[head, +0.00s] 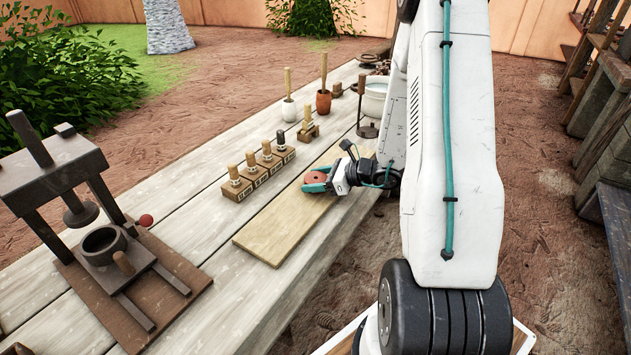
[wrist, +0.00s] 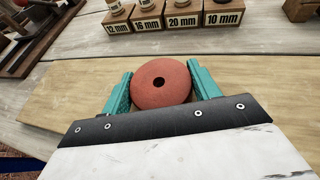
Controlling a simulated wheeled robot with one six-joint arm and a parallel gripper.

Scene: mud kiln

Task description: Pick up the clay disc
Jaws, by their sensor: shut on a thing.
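The clay disc (wrist: 163,88) is reddish and round with a small dark hole in its middle. It sits between the two teal fingers of my gripper (wrist: 160,92), which is shut on it from both sides in the wrist view. In the head view the disc (head: 318,178) and my gripper (head: 319,182) are over the wooden board, near its middle. I cannot tell whether the disc touches the board. My gripper hides part of the disc's near edge in the wrist view.
The pale wooden board (head: 275,230) lies on the long plank table (head: 190,225). Several labelled wooden blocks (head: 254,171) stand just beyond the board. A dark press (head: 100,240) stands at the left. Pots with wooden handles (head: 323,101) and a white bowl (head: 375,88) stand farther back.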

